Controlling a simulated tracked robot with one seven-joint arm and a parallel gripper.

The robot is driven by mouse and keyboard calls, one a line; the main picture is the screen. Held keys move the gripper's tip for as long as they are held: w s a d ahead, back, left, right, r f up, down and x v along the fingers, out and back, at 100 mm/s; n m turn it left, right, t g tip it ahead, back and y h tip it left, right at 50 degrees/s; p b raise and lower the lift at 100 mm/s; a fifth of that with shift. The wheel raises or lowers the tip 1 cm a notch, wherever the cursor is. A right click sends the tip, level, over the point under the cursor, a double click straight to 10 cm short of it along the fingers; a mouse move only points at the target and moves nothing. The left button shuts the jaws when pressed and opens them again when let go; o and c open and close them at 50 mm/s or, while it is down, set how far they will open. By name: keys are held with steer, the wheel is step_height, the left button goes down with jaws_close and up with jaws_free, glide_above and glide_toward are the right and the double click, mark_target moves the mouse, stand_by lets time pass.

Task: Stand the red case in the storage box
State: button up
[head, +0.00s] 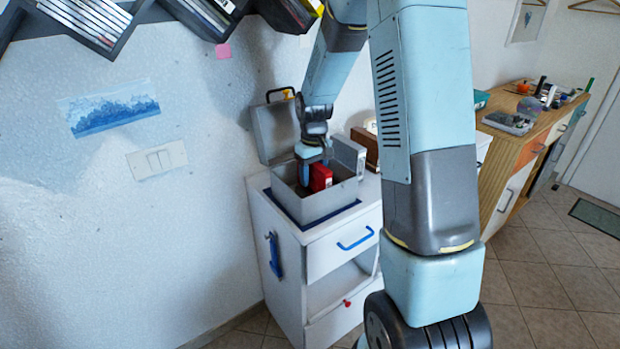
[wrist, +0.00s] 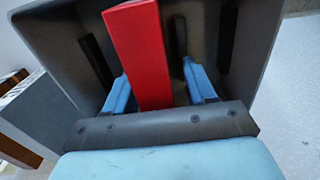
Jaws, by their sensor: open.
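The red case (head: 320,177) is in the open grey storage box (head: 318,210), which stands on a white cabinet. In the wrist view the red case (wrist: 140,50) stands on edge between my two blue fingers, with dark wall of the box (wrist: 62,48) around it. My gripper (wrist: 160,88) reaches down into the box, its jaws open, with a gap between the case and the right finger. In the head view my gripper (head: 306,168) is partly hidden by the box's front wall. Whether the case touches the box floor is hidden.
The box's lid (head: 274,130) stands raised at the back left. A grey block-like object (head: 348,155) and a brown wooden box (head: 366,147) stand on the white cabinet (head: 345,243) beside the storage box. Dark disc shelves (head: 95,22) hang on the wall above.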

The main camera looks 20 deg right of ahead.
step_height(320, 180, up, 11)
steer(key=shift+f, duration=0.1)
steer(key=shift+s+r, duration=0.15)
steer(key=shift+r, duration=0.4)
steer(key=s+r+m+t, duration=0.2)
steer(key=s+r+t, duration=0.1)
steer(key=s+r, duration=1)
steer(key=s+a+m+t, duration=0.1)
steer(key=s+t, duration=0.1)
steer(key=s, duration=1.3)
steer(key=shift+s+f+t, duration=0.15)
steer(key=shift+f+t, duration=0.1)
steer(key=shift+t, duration=0.05)
